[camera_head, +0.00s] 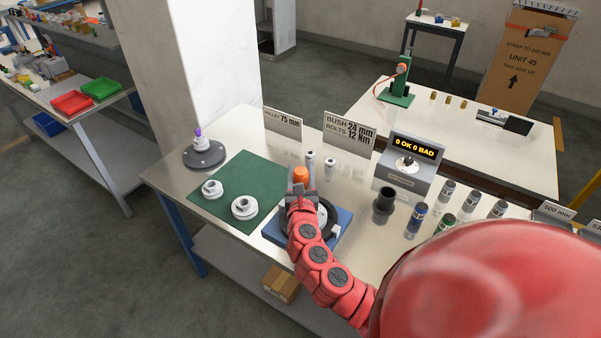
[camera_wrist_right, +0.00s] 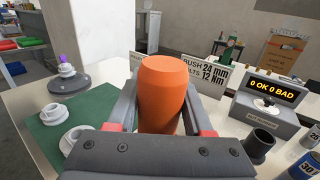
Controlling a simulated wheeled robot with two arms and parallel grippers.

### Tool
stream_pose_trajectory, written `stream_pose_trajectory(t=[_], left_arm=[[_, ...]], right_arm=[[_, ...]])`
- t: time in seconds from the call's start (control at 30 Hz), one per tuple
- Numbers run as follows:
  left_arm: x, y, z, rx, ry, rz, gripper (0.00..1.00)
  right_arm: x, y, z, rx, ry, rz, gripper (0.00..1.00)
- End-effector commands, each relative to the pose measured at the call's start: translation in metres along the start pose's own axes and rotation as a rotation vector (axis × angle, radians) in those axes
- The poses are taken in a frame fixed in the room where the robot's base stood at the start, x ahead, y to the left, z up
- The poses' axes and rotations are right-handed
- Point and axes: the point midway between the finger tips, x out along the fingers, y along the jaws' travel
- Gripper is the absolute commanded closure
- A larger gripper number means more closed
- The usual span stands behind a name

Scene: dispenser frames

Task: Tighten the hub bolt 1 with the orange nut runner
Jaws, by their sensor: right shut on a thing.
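My right gripper (camera_head: 300,192) is shut on the orange nut runner (camera_head: 301,174), which stands upright between the fingers. The nut runner (camera_wrist_right: 163,92) fills the middle of the right wrist view, with a gripper finger on each side. The gripper is over the blue fixture (camera_head: 335,230), which holds a dark round part (camera_head: 330,212). My red arm covers much of that fixture. The hub bolts and the lower end of the nut runner are hidden. My left gripper does not show.
On the green mat (camera_head: 250,172) stand two white flanged parts (camera_head: 244,207). A grey disc with a purple-tipped post (camera_head: 204,155) is at left. A display unit (camera_head: 408,165) reads "0 OK 0 BAD".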

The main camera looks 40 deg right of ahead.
Motion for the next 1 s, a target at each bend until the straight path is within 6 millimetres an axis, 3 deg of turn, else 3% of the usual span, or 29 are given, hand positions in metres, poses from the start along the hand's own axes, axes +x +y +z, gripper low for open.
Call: stream_pose_trajectory(t=[1.0], left_arm=[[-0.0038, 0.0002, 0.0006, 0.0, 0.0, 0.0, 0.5]], right_arm=[[-0.0001, 0.0003, -0.0056, 0.0, -0.003, 0.001, 1.0]])
